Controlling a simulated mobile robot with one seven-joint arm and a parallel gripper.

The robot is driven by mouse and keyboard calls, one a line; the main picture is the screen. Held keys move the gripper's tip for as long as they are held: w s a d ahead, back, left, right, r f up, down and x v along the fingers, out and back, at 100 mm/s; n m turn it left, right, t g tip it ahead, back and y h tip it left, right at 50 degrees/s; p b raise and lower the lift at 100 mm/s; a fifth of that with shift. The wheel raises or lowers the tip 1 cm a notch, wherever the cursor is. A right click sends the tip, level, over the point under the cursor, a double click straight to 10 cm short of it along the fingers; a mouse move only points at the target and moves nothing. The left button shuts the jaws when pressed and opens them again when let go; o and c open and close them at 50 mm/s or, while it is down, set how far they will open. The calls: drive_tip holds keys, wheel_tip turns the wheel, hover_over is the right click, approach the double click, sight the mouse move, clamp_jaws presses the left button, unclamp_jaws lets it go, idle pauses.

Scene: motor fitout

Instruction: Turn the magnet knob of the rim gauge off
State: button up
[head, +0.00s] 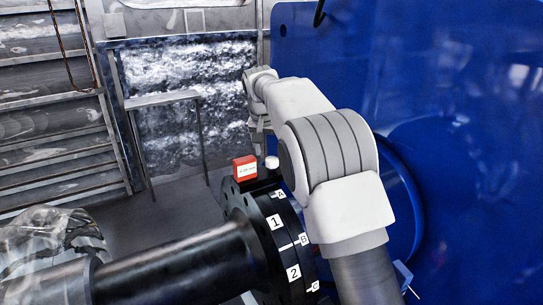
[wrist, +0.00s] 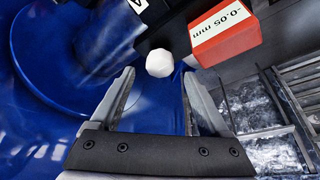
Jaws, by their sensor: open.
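The rim gauge (head: 244,168) is a red box with a white display, sitting on top of the black coupling (head: 262,228). In the wrist view the gauge (wrist: 226,32) reads -0.05 mm. The magnet knob (head: 272,162) is a small white faceted knob just right of the red box. In the wrist view the knob (wrist: 159,63) lies ahead of the fingertips, roughly between their lines. My gripper (wrist: 159,76) is open and empty, apart from the knob as far as I can tell. In the head view my gripper (head: 262,145) is partly hidden above the knob.
The coupling carries number and letter labels, and a thick dark shaft (head: 175,265) runs from it to the lower left. A large blue housing (head: 450,90) fills the right side. A grey bench (head: 162,99) stands behind, with open floor before it.

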sight(272, 159)
drive_tip(key=shift+x, duration=1.7)
clamp_jaws()
